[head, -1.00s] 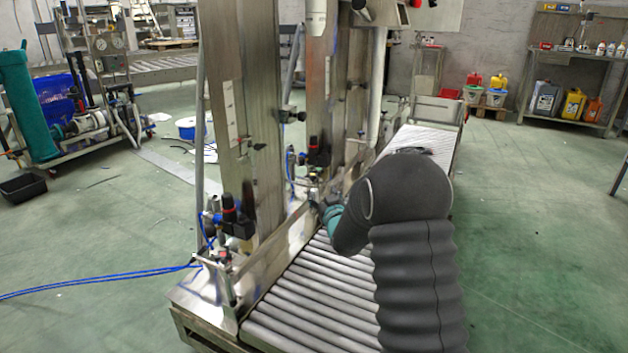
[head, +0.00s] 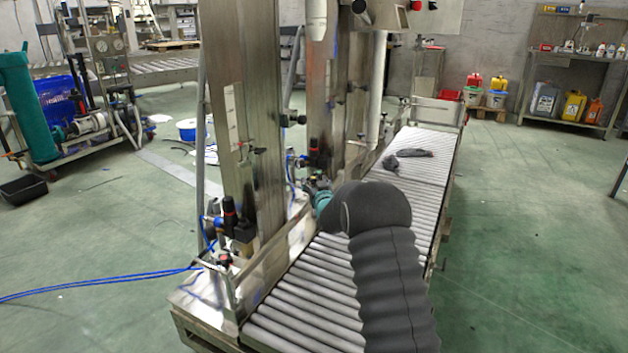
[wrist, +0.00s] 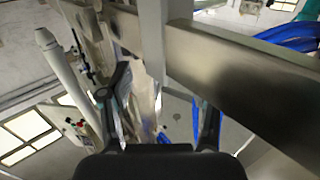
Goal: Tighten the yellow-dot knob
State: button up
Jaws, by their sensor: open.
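No yellow dot can be made out in either view, so I cannot tell which knob is the yellow-dot one. A black knob (head: 292,118) sticks out from the front steel column (head: 253,100). Black fittings with red tops, one at the front column's foot (head: 229,214) and one further back (head: 314,150), also show. In the head view my arm reaches to the frame behind the front column, and its end is mostly hidden. In the wrist view my gripper (wrist: 160,108) is open, its two fingers apart with nothing held between them.
A roller conveyor (head: 310,285) runs beneath my arm, with dark cloth-like items (head: 408,157) lying further back. A broad steel beam (wrist: 240,75) crosses close by in the wrist view. Blue hoses (head: 100,283) trail at the left. Green floor is open on the right.

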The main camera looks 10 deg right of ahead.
jog(key=shift+w+a, duration=0.1)
jog(key=shift+w, duration=0.85)
jog(key=shift+c, duration=0.2)
jog(key=c, duration=1.1)
jog(key=shift+m+h+b, duration=0.3)
jog(key=shift+h+b, duration=0.1)
jog(key=shift+b, duration=0.5)
jog(key=shift+a+h+b, duration=0.1)
jog(key=shift+h+b, duration=0.3)
jog(key=shift+b, duration=0.05)
jog(key=shift+r+m+h+b, duration=0.15)
jog(key=shift+m+h+b, duration=0.2)
jog(key=shift+m+h, duration=0.75)
jog(key=shift+h, duration=0.3)
